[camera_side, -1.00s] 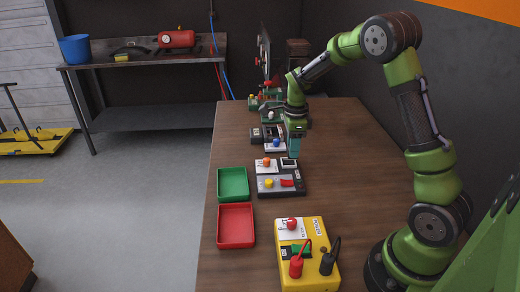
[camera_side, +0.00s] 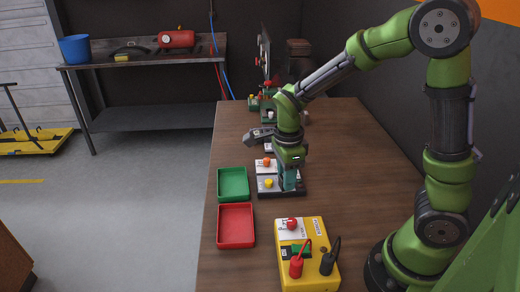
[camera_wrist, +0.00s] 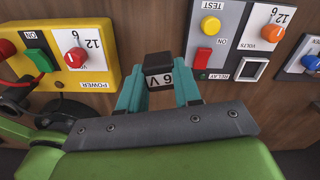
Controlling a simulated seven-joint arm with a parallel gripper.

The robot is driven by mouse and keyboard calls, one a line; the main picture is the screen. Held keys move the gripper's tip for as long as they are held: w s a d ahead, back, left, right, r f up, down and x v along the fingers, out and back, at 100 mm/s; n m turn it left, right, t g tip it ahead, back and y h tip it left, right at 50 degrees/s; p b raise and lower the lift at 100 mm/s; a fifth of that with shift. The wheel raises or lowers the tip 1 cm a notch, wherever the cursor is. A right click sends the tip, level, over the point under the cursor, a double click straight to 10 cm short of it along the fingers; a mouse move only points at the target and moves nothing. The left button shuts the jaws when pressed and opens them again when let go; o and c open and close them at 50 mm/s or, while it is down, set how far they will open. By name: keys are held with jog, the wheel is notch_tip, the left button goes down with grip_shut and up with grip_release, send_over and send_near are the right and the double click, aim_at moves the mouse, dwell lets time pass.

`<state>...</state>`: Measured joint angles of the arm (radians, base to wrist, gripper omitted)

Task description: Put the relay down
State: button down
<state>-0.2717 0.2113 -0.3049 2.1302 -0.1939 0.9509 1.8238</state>
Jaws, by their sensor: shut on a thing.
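The relay (camera_wrist: 158,66) is a small black block with a white "6 V" label. My gripper (camera_wrist: 158,92) is shut on it, with teal fingers at its two sides in the wrist view. In the side view my gripper (camera_side: 290,182) hangs over the right part of the tester and hides the relay. The tester (camera_wrist: 217,28) has a yellow TEST knob, a red switch and a green lamp. Beside it is a white-framed dark square (camera_wrist: 252,68) labelled RELAY, which looks empty. In the wrist view the relay is over bare wood between the tester and the yellow power box.
The yellow power box (camera_side: 313,238) with red and black plugs stands at the front. A green tray (camera_side: 233,183) and a red tray (camera_side: 235,226) lie along the left edge. A blue-knob panel (camera_wrist: 302,60) is farther back. The table's right side is clear.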

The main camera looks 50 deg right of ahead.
jog(key=r, duration=0.2)
send_over(236, 227)
jog(key=s+d, duration=0.1)
jog(key=d, duration=0.1)
jog(key=w+a+m, duration=0.1)
jog(key=a+m, duration=0.1)
notch_tip(236, 227, down, 9)
jog(key=shift+r, duration=0.1)
jog(key=c, duration=0.8)
grip_release()
